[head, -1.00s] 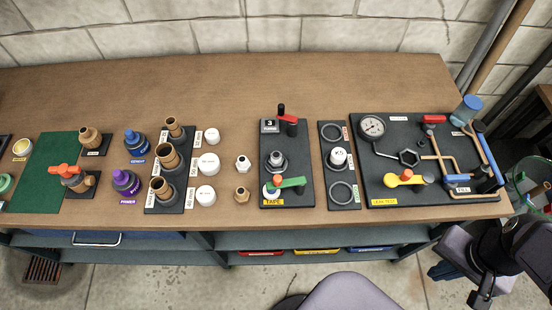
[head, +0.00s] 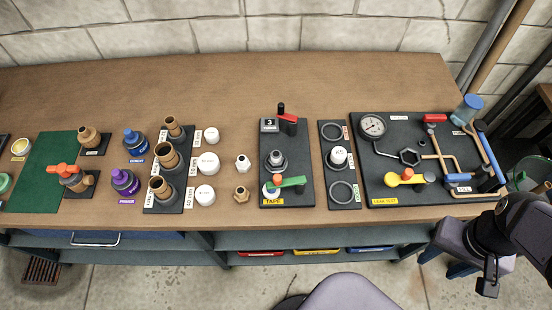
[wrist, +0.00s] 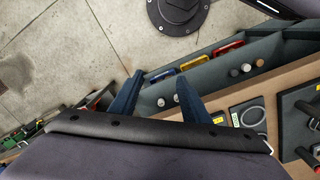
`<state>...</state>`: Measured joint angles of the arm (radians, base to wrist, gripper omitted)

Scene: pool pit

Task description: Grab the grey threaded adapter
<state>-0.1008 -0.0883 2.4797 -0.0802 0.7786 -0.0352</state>
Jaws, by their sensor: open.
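The grey threaded adapter (head: 276,160) stands upright on the black board marked TAPE (head: 300,197), right of the middle of the bench in the head view. I cannot pick it out in the wrist view. My gripper (head: 443,264) is off the bench's front edge at the lower right, well away from the adapter. In the wrist view its two blue fingers (wrist: 155,95) stand apart with nothing between them.
The bench's back is clear.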

